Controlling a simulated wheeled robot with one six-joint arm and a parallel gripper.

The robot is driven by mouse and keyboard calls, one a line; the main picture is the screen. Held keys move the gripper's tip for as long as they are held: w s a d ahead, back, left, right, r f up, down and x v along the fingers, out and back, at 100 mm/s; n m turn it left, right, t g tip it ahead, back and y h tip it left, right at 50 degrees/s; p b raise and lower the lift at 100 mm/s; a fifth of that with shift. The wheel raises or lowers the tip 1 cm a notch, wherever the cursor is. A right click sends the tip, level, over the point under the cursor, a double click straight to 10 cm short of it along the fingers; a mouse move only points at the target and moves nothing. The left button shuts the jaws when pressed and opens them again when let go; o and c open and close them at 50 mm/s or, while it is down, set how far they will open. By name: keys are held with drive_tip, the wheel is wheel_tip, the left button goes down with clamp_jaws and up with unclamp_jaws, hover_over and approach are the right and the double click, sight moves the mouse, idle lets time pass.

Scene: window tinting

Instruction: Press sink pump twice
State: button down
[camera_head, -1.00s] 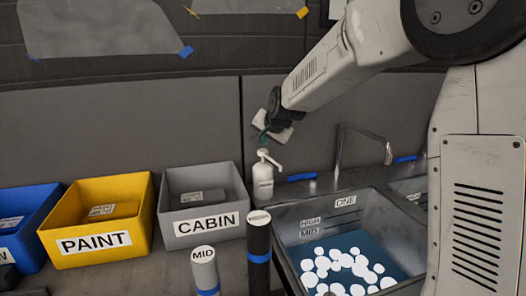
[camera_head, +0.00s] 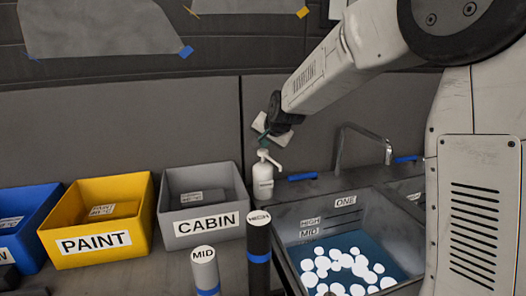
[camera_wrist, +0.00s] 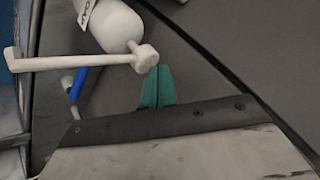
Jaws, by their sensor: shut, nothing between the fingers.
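The sink pump (camera_head: 263,180) is a white bottle with a spouted pump head, standing upright behind the sink beside the grey CABIN bin. In the wrist view its white head and spout (camera_wrist: 138,56) lie close to my fingertips. My gripper (camera_head: 264,141) points down just above the pump head, its teal fingers (camera_wrist: 156,84) shut together with nothing between them. I cannot tell whether the fingertips touch the head.
A sink marked ONE (camera_head: 350,250) with blue water and several white discs is at the right, with a faucet (camera_head: 365,145) behind it. A yellow PAINT bin (camera_head: 95,240) and the CABIN bin (camera_head: 205,222) stand left. MID (camera_head: 204,270) and HIGH (camera_head: 258,240) cylinders stand in front.

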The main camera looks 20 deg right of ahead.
drive_tip(key=shift+f, duration=0.95)
idle(0.5)
idle(0.3)
drive_tip(key=shift+r, duration=1.4)
drive_tip(key=shift+r, duration=2.55)
